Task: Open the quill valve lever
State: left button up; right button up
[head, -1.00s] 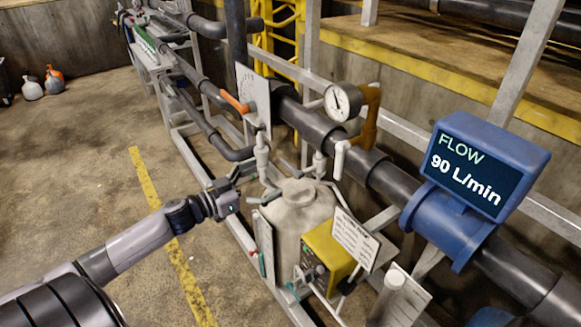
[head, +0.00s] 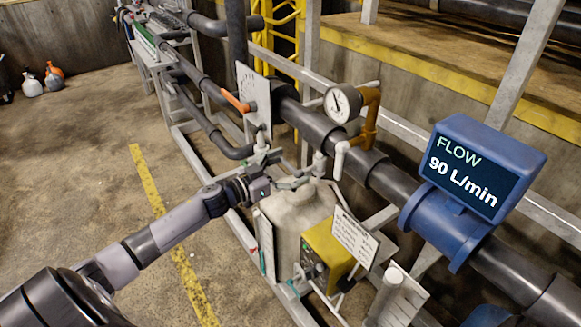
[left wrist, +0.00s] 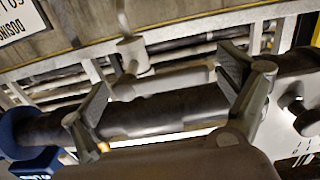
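My left gripper (head: 292,170) is over the top of the grey-white tank, beside the small pale valve fittings under the dark pipe. In the left wrist view its two fingers (left wrist: 172,108) are spread wide, with nothing clamped between them. A pale grey valve fitting (left wrist: 131,55) with a bar-like lever (left wrist: 175,78) lies in the gap, apparently beyond the fingertips; contact cannot be told. In the head view a pale fitting (head: 319,165) stands right of the gripper, with a white handle (head: 340,158) hanging beside it. Which part is the quill valve lever is not certain. My right gripper is out of view.
The tank (head: 298,215) and yellow pump box (head: 328,250) stand below the gripper. A plate with an orange lever (head: 236,102), a gauge (head: 342,103) and a blue flow meter reading 90 L/min (head: 470,170) line the pipe. Open floor (head: 90,190) lies left.

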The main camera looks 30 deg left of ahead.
pick_arm(q)
jog(key=c, duration=1.6)
jog(key=shift+n+p, duration=0.5)
jog(key=shift+p, duration=0.25)
jog(key=shift+f+n+p, duration=0.25)
jog(key=shift+n+p, duration=0.85)
jog(key=shift+p, duration=0.05)
jog(key=n+p, duration=0.1)
jog(key=n, duration=0.1)
jog(key=f+n+p, duration=0.1)
jog(key=shift+s+d+n, duration=0.1)
jog(key=shift+d+n, duration=0.1)
jog(key=shift+n, duration=0.2)
jog(key=n, duration=0.3)
jog(key=d+f+n, duration=0.1)
jog(key=n, duration=0.3)
jog(key=s+d+f+n, duration=0.1)
jog(key=n, duration=0.2)
jog(key=shift+d+n+p, duration=0.2)
jog(key=shift+n+p, duration=0.15)
jog(key=shift+n, duration=0.05)
jog(key=o, duration=1.7)
